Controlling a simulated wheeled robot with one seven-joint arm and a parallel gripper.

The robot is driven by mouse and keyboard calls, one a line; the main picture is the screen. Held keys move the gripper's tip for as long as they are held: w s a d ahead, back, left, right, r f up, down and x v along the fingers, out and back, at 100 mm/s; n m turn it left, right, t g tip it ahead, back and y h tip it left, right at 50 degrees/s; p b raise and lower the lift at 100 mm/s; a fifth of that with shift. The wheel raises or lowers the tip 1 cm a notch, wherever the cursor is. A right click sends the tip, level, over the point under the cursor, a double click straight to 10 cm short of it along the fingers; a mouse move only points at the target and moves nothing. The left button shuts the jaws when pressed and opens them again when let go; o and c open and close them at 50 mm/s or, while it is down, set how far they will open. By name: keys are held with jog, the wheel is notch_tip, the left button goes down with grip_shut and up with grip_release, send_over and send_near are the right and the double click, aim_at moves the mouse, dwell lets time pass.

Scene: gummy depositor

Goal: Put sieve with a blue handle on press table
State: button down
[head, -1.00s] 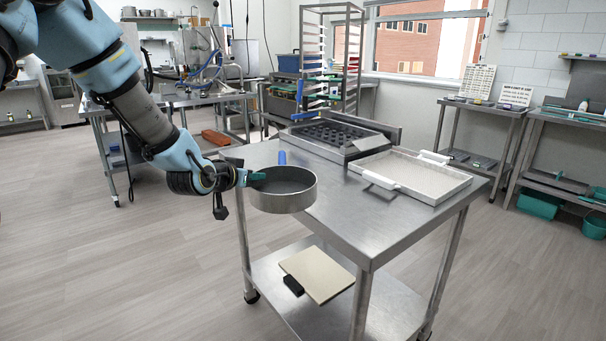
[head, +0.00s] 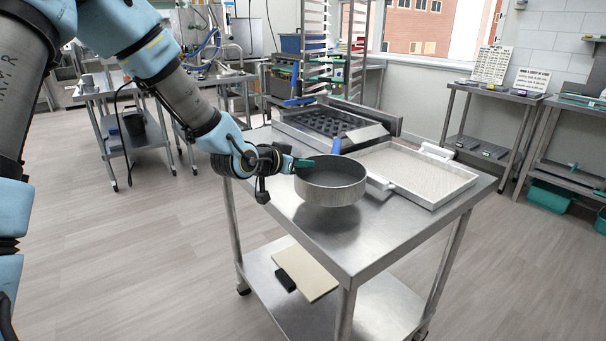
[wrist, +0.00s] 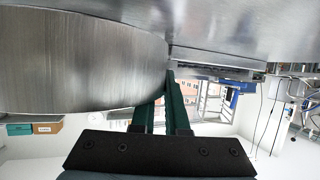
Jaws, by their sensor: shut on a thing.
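The sieve (head: 331,188) is a round metal pan with a blue handle (head: 337,146) rising at its far side. My gripper (head: 298,163) is shut on the sieve's left rim with its green fingers. The sieve is level over the front part of the steel table (head: 345,246), with a shadow under it, and seems a little above the top. In the wrist view the sieve's curved wall (wrist: 80,65) fills the left, beside the green fingers (wrist: 165,105), and the table surface (wrist: 240,25) spans the top.
A white tray with white handles (head: 420,178) lies on the table right of the sieve. A machine with a dark-pocketed mould (head: 325,125) stands behind. A beige board (head: 304,272) lies on the lower shelf. The table's front corner is bare.

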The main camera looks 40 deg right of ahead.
aim_at(303, 176)
jog(key=shift+f, duration=1.85)
jog(key=c, duration=0.9)
grip_release()
jog(key=shift+f, duration=0.1)
jog(key=shift+a, duration=0.15)
jog(key=b+v, duration=0.1)
jog(key=v, duration=1.1)
